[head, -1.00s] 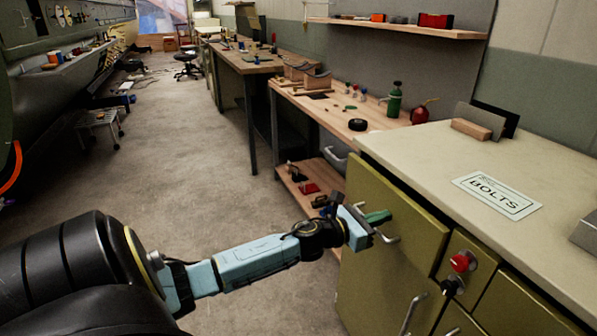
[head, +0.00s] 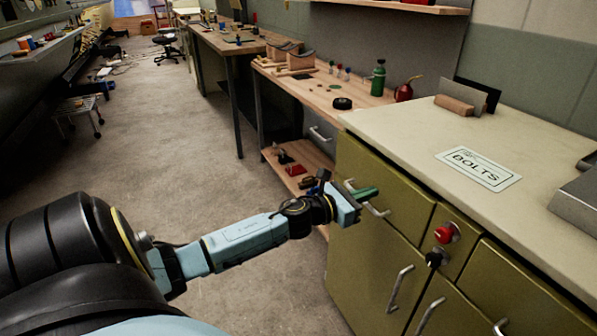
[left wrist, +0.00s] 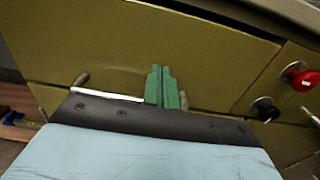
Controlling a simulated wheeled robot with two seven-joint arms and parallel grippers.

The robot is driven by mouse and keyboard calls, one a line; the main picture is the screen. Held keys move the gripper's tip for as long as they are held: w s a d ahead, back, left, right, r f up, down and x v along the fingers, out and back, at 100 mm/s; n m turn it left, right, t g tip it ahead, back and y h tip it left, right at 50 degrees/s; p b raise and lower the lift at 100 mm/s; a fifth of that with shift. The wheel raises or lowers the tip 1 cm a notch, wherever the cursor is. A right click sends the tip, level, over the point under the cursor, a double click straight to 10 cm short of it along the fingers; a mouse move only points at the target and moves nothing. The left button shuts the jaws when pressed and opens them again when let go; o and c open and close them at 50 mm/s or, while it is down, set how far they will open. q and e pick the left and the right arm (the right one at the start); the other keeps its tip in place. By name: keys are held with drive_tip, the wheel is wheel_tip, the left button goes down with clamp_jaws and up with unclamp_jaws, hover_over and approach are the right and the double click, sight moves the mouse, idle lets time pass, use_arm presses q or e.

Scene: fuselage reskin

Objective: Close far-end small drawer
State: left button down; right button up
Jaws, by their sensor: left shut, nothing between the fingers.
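The far-end small drawer (head: 398,187) is the olive front at the far end of the cabinet, below the cream worktop. It looks about flush with the cabinet; I cannot tell whether a small gap is left. Its metal bar handle (head: 377,211) is partly hidden by my left gripper (head: 367,193). The left gripper's green fingers are shut with nothing between them, and they are at the handle, by the drawer front. In the left wrist view the shut fingers (left wrist: 162,78) overlap the handle bar (left wrist: 108,95) against the drawer front (left wrist: 215,62). My right gripper is out of view.
A red knob (head: 444,234) and a black knob (head: 434,257) stick out on the panel right of the drawer. Cupboard doors with bar handles (head: 400,287) are below. A BOLTS label (head: 478,168) lies on the worktop. Wooden benches (head: 325,98) stand beyond; the floor at left is open.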

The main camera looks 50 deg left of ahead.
use_arm(q)
drive_tip(key=p+v, duration=0.1)
drive_tip(key=v, duration=1.1)
drive_tip(key=shift+s, duration=0.3)
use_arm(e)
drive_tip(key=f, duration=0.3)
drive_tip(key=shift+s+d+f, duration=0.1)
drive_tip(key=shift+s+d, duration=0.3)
use_arm(q)
drive_tip(key=shift+a+f, duration=0.1)
